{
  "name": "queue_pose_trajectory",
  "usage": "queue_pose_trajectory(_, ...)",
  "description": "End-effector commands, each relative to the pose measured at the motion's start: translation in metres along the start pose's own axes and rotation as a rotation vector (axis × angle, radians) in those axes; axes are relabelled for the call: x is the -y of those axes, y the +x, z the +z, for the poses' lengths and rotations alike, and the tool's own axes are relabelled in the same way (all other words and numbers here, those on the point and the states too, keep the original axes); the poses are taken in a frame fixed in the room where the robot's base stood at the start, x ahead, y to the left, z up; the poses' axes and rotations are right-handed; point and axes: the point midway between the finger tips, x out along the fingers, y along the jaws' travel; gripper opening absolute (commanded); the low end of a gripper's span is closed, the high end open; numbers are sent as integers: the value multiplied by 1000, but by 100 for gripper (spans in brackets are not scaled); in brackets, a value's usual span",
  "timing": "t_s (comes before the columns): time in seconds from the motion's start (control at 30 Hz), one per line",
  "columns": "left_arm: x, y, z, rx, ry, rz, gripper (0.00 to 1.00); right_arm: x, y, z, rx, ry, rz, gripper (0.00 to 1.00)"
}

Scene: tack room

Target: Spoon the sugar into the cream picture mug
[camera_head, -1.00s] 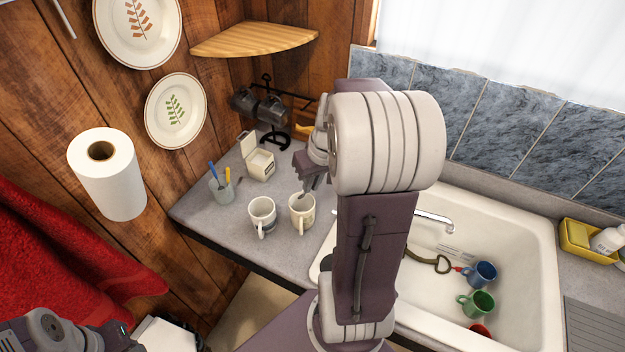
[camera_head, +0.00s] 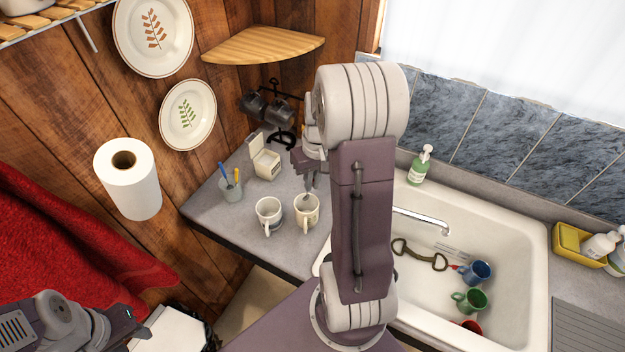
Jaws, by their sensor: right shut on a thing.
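Two mugs stand side by side on the counter: a cream mug (camera_head: 306,212) on the right and a whitish mug (camera_head: 268,213) with a dark print on the left. The cream mug's picture is too small to make out. My right gripper (camera_head: 309,187) points down just above the cream mug's rim. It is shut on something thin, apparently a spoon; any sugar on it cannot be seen. An open white lidded box (camera_head: 266,164), likely the sugar, stands farther back. Part of my left arm shows at the bottom left; its fingers cannot be made out.
A cup with blue and yellow utensils (camera_head: 231,189) stands left of the mugs. The sink (camera_head: 537,230) at right holds a blue mug (camera_head: 476,272) and a green mug (camera_head: 470,300). A soap bottle (camera_head: 420,166) stands behind it.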

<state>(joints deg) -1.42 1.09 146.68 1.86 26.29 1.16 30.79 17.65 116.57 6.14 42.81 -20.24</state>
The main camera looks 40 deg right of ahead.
Motion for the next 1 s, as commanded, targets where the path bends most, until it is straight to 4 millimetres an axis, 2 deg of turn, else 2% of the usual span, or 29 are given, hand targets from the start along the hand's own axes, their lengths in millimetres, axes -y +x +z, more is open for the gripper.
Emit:
queue_pose_trajectory(0.03,0,-12,-1,0,0,0,36,1,-6,-2,16,-1,2,0)
queue_pose_trajectory(0.5,-1,-57,-6,-1,0,0,36,4,-8,-17,155,5,29,0)
queue_pose_trajectory(0.83,-1,-59,-6,0,0,0,36,4,-3,-19,178,6,36,0)
queue_pose_trajectory(1.0,-1,-64,-7,0,0,0,36,4,-8,-20,178,7,36,0)
